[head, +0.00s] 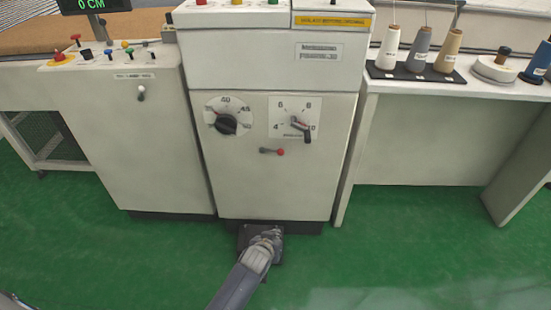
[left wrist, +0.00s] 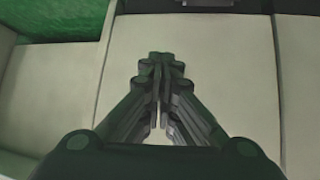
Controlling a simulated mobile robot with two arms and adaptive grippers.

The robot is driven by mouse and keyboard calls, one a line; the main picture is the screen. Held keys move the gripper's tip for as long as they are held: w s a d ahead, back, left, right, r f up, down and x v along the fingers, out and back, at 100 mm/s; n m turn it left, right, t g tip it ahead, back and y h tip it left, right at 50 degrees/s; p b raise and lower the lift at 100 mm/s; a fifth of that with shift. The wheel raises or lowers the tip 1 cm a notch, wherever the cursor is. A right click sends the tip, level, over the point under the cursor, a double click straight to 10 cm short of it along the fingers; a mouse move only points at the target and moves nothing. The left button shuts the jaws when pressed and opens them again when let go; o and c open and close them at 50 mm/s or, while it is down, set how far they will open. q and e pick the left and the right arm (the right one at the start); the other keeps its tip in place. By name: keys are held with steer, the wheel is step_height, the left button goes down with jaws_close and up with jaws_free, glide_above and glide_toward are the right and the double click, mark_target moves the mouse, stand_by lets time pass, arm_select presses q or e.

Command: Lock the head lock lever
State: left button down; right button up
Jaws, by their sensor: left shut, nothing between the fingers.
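The cream machine cabinet (head: 278,190) stands in the middle of the head view. A small lever with a red knob (head: 280,152) lies about level on its front, below two dials. Another small lever with a pale knob (head: 141,95) is on the left cabinet's front, under a label too small to read. I cannot tell which is the head lock lever. My left gripper (head: 274,233) is low in front of the middle cabinet, well below both levers. In the left wrist view its fingers (left wrist: 160,62) are together and empty, in front of cream panels. My right gripper is not in view.
The left dial (head: 227,125) and right dial (head: 300,128) sit above the red-knobbed lever. A dark square plate (head: 243,238) is at the cabinet's foot. Thread cones (head: 418,48) stand on the right table (head: 440,87). The green floor (head: 400,240) is open at right.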

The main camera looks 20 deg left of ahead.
mark_target(274, 151)
arm_select(q)
steer(key=w+a+r+n+t+y+b, duration=0.1)
steer(key=w+r+b, duration=0.1)
steer(key=r, duration=0.6)
steer(key=w+a+r+n+t+b, duration=0.2)
steer(key=w+r, duration=0.3)
steer(key=r, duration=0.3)
steer(key=w+a+r+n+t+y+b, duration=0.1)
steer(key=w+a+r+t+b, duration=0.1)
steer(key=r, duration=0.6)
steer(key=shift+w+r+n+y, duration=0.25)
steer(key=shift+w+n+y, duration=0.05)
steer(key=shift+w, duration=0.4)
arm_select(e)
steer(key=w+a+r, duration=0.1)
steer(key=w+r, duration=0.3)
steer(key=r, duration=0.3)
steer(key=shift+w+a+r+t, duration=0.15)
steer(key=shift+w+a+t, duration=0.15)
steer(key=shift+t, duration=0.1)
